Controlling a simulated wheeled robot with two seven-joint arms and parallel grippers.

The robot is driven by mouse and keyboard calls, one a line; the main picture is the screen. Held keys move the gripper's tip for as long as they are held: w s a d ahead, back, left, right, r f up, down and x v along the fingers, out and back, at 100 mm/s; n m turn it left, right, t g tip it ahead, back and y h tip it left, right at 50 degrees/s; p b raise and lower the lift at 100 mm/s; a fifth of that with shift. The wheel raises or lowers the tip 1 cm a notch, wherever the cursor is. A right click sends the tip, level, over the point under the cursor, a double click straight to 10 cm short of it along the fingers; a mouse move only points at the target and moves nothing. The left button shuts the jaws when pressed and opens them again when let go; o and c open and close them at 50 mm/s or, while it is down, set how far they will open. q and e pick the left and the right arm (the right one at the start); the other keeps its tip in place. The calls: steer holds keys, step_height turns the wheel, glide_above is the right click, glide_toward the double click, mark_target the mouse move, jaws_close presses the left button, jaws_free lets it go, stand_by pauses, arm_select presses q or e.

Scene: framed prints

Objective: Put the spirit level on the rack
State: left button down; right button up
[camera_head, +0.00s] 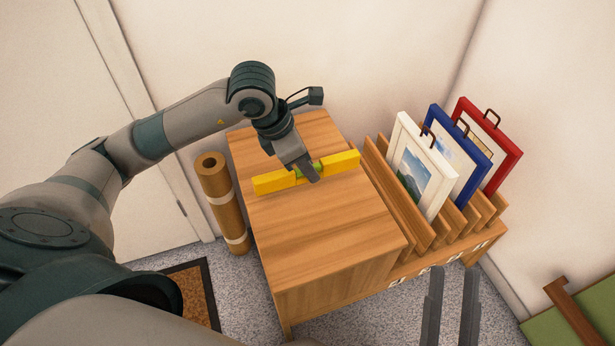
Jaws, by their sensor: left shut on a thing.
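The yellow spirit level (340,164) with a green middle is over the wooden cabinet top (320,225), lying slantwise near its back half. My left gripper (309,174) reaches down from above and is shut on the middle of the level, hiding part of it. I cannot tell whether the level touches the top or is just above it. The wooden rack (386,180) with slanted slats stands right of the cabinet top. My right gripper (454,271) shows at the bottom right as two separate dark fingers, open and empty, in front of the rack.
White (404,150), blue (487,160) and red (510,150) framed prints stand in the rack. A brown roll (216,190) stands upright left of the cabinet. A green-topped piece with a wooden rail (574,315) is at the lower right. The cabinet's front top is clear.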

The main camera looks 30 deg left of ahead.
mark_target(307, 179)
arm_select(q)
step_height(307, 179, down, 3)
steer(key=shift+b, duration=0.35)
steer(key=shift+f, duration=0.45)
arm_select(e)
steer(key=shift+w+d+r+t, duration=0.2)
steer(key=shift+d+r+t, duration=0.2)
steer(key=shift+r, duration=0.25)
steer(key=shift+w+d+r+t, duration=0.15)
steer(key=shift+d+r+t, duration=0.1)
steer(key=shift+r+t, duration=0.25)
arm_select(q)
steer(key=shift+f, duration=0.1)
steer(key=c, duration=1.6)
jaws_free()
arm_select(e)
steer(key=shift+s, duration=0.1)
